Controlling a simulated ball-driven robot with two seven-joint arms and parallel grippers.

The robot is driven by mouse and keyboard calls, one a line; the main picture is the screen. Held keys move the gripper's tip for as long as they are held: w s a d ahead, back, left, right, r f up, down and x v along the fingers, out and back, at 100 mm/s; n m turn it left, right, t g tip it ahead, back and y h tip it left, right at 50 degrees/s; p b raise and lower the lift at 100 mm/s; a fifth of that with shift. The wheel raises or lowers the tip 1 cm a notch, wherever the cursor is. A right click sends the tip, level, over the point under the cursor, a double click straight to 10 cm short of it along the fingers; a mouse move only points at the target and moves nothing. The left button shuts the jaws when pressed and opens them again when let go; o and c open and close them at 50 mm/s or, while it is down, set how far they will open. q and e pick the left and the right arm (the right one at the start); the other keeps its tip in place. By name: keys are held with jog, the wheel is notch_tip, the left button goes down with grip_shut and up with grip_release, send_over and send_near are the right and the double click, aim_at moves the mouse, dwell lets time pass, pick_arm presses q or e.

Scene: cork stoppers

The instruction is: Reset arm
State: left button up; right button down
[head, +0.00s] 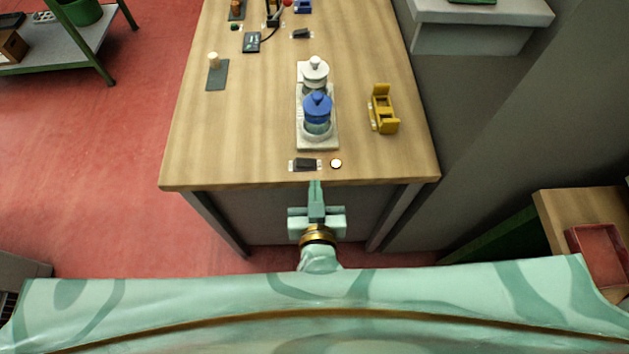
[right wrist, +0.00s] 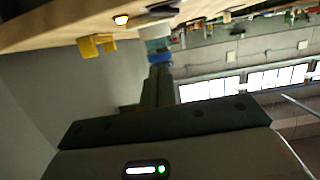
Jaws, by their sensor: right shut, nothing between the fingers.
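My right gripper (head: 316,188) is in the middle of the head view, just off the near edge of the wooden table (head: 250,150). Its fingers are together with nothing between them. They also show as dark green fingers in the right wrist view (right wrist: 157,82). A jar with a blue stopper (head: 318,105) and a jar with a white stopper (head: 315,70) stand upright on a pale tray (head: 318,145) beyond the gripper, apart from it. My left gripper is not in view.
A yellow holder (head: 382,110) stands right of the tray. A dark block (head: 305,164) and a lit round button (head: 336,163) are at the near edge. A grey plate with a pale peg (head: 217,75) is at left. The table's near left is clear.

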dwell(0.5)
notch_tip(320, 180, down, 6)
jog(key=a+n+y, duration=0.2)
jog(key=a+y, duration=0.1)
jog(key=y, duration=0.3)
jog(key=s+d+f+n+g+h+b, duration=0.1)
jog(key=s+d+f+g, duration=0.35)
jog(key=f, duration=0.55)
jog(key=s+d+f+n+g+b, duration=0.1)
jog(key=s+d+f+g, duration=0.3)
jog(key=f, duration=0.5)
jog(key=s+d+f+g+h+b, duration=0.1)
jog(key=s+d+f+g, duration=0.1)
jog(key=s+d+f, duration=0.3)
jog(key=s+d+f+g+h+b, duration=0.1)
jog(key=s+d+f+g+h, duration=0.1)
jog(key=s+d+f, duration=0.2)
jog(key=s+d+f+g+h+b, duration=0.1)
jog(key=s+d+f+g+h, duration=0.1)
jog(key=s+d+f, duration=0.3)
jog(key=s+d, duration=0.4)
jog(key=s, duration=0.6)
jog(key=shift+s+f+b, duration=0.3)
jog(key=shift+f+b, duration=0.05)
jog(key=shift+b, duration=0.05)
